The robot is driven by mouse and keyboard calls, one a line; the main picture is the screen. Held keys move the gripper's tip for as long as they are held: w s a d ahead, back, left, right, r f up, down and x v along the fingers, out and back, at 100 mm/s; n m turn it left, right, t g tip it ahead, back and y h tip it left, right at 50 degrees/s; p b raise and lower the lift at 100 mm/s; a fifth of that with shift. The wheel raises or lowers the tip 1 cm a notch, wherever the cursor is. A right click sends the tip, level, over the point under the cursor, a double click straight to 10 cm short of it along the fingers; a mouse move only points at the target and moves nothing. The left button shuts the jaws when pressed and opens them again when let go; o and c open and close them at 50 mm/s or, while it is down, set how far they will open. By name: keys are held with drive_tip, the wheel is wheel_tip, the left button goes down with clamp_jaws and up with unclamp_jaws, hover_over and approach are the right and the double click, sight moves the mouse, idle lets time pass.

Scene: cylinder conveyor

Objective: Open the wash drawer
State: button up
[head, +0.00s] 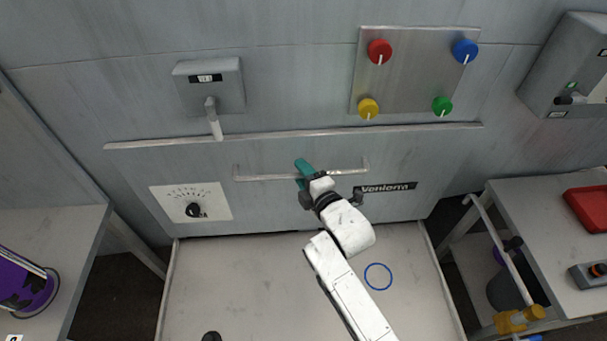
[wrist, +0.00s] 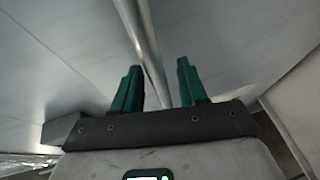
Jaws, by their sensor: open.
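The wash drawer (head: 275,205) is a wide grey panel in the wall with a long horizontal bar handle (head: 268,177). Its front looks flush with the panels around it. My gripper (head: 302,170) is at the middle of the handle, with its teal fingers by the bar. In the wrist view the handle bar (wrist: 150,62) runs up from between the two teal fingers (wrist: 157,82). The fingers are apart, with a gap to the bar on the right side. Whether a finger touches the bar is not clear.
A lever box (head: 210,85) and a panel with coloured knobs (head: 414,72) are above. A dial plate (head: 190,202) is at the drawer's left.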

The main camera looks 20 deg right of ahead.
drive_tip(key=shift+c, duration=0.4)
clamp_jaws()
drive_tip(key=shift+s+f, duration=0.1)
